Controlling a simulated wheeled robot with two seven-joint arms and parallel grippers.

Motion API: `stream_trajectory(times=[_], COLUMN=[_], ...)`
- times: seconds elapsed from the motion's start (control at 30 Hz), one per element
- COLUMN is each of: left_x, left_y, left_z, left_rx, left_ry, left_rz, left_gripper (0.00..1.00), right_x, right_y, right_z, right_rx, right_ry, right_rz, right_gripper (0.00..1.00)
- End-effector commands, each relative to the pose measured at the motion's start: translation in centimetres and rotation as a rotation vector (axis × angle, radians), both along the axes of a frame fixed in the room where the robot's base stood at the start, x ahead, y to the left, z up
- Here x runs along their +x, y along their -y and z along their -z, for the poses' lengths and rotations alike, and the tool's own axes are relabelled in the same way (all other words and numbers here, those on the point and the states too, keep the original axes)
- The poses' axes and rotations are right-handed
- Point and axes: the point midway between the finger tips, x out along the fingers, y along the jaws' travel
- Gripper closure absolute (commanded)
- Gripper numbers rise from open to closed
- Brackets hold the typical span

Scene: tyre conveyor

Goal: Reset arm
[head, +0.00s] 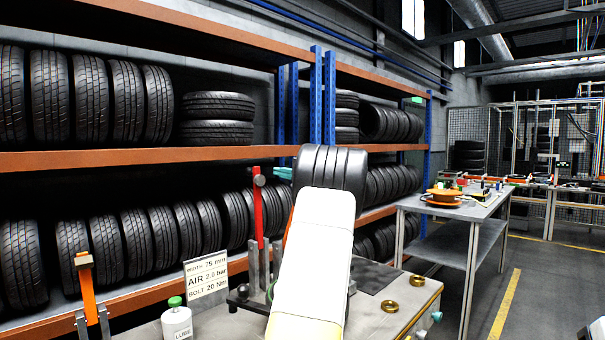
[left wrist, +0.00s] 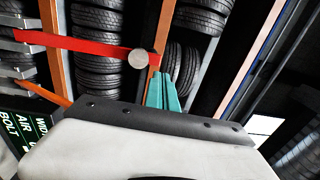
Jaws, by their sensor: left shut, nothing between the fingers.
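My left arm, white with a dark ribbed wrist, rises over the bench in the middle of the head view. My left gripper (head: 283,173) shows there only as a small teal tip left of the dark wrist. In the left wrist view its teal fingers (left wrist: 163,92) are together and empty, pointing towards the tyre racks. A red lever (head: 258,212) with a grey round end stands just left of the arm. In the left wrist view the red lever (left wrist: 80,45) lies beside the fingertips; I cannot tell the gap.
The bench (head: 378,318) holds brass rings (head: 390,306), a lube bottle (head: 176,322), a sign (head: 206,275) and an orange upright (head: 88,293). Tyre racks (head: 150,157) line the left. A grey table (head: 455,208) with an orange reel (head: 443,196) stands right.

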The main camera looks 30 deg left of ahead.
Motion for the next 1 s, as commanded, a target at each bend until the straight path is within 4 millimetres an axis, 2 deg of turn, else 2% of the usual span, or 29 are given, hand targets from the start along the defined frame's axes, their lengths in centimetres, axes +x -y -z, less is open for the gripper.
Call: stream_trajectory(times=[0.1, 0.23, 0.47, 0.57, 0.67, 0.77, 0.87, 0.97, 1.0], left_x=[-0.6, -1.0, -1.2, -1.9, -4.3, -8.1, -12.4, -16.6, -18.2], left_y=[2.1, 3.4, 4.1, 3.9, 3.8, 4.8, 7.9, 12.4, 14.5], left_z=[-0.1, -0.1, -0.1, 0.2, 1.8, 4.7, 8.1, 11.0, 12.0], left_rx=[-0.001, -0.001, -0.001, -0.033, -0.155, -0.367, -0.617, -0.852, -0.942], left_ry=[0.000, 0.000, 0.000, 0.003, 0.014, 0.030, 0.046, 0.059, 0.066], left_rz=[0.002, 0.001, -0.001, -0.004, -0.013, -0.012, 0.007, 0.044, 0.062], left_gripper=[1.00, 1.00, 1.00, 1.00, 1.00, 1.00, 1.00, 1.00, 1.00], right_x=[0.0, 0.0, 0.0, 0.0, 0.0, 0.0, 0.0, 0.0, 0.0], right_y=[0.0, 0.0, 0.0, 0.0, 0.0, 0.0, 0.0, 0.0, 0.0], right_z=[0.0, 0.0, 0.0, 0.0, 0.0, 0.0, 0.0, 0.0, 0.0], right_rx=[0.000, 0.000, 0.000, 0.000, 0.000, 0.000, 0.000, 0.000, 0.000], right_ry=[0.000, 0.000, 0.000, 0.000, 0.000, 0.000, 0.000, 0.000, 0.000], right_rz=[0.000, 0.000, 0.000, 0.000, 0.000, 0.000, 0.000, 0.000, 0.000], right_gripper=[0.39, 0.39, 0.39, 0.39, 0.39, 0.39, 0.39, 0.39, 0.39])
